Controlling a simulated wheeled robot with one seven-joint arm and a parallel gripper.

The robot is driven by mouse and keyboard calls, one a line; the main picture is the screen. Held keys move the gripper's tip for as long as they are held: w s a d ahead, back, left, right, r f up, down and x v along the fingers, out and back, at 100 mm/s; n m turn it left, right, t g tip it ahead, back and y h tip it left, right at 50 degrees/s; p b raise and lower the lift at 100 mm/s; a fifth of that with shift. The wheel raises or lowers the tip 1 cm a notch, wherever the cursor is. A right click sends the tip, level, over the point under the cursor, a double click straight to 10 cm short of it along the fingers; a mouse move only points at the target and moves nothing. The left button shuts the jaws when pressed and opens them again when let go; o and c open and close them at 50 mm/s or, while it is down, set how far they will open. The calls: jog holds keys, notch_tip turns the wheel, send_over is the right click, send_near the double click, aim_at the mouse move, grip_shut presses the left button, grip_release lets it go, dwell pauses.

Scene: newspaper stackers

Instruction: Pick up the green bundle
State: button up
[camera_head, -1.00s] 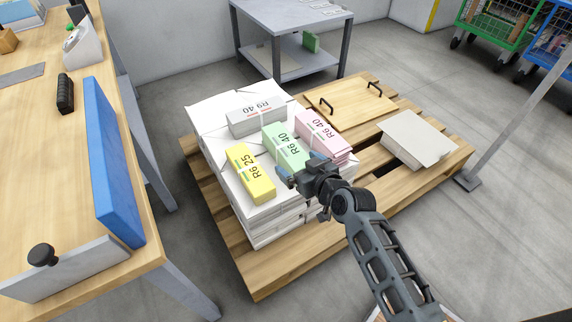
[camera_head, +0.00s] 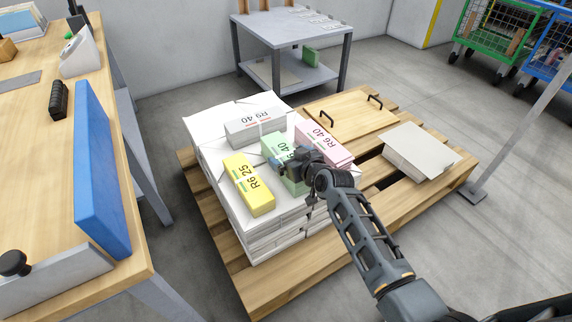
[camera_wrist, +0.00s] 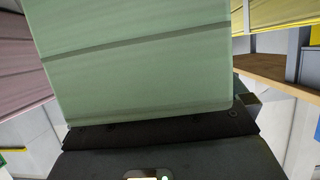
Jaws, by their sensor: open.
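The green bundle (camera_head: 275,146) lies on top of the white paper stack (camera_head: 264,237), between a yellow bundle (camera_head: 248,184) and a pink bundle (camera_head: 326,142). My gripper (camera_head: 285,163) is open, over the near part of the green bundle, and hides much of it. In the wrist view the green bundle (camera_wrist: 140,70) fills the upper middle, very close to my gripper. The pink bundle (camera_wrist: 22,60) shows at the left and the yellow bundle (camera_wrist: 275,14) at the upper right. I cannot tell whether the fingers touch the green bundle.
A grey-white bundle (camera_head: 255,126) lies behind the green one on the stack. The wooden pallet (camera_head: 262,287) also bears a handled wooden board (camera_head: 350,112) and a low pile with a grey cover (camera_head: 420,145). A workbench (camera_head: 40,110) stands at the left. A grey table (camera_head: 290,28) stands behind.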

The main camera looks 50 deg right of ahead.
jog(key=c, duration=1.8)
jog(key=shift+r, duration=0.15)
grip_shut()
jog(key=shift+r, duration=0.1)
jog(key=shift+w+r+p, duration=0.1)
jog(key=shift+r+p, duration=0.75)
jog(key=shift+r, duration=0.65)
jog(key=d+r+p, duration=0.1)
jog(key=d+r, duration=0.6)
jog(key=d, duration=0.4)
jog(key=shift+d+r+p, duration=0.3)
jog(key=shift+d+r, duration=0.1)
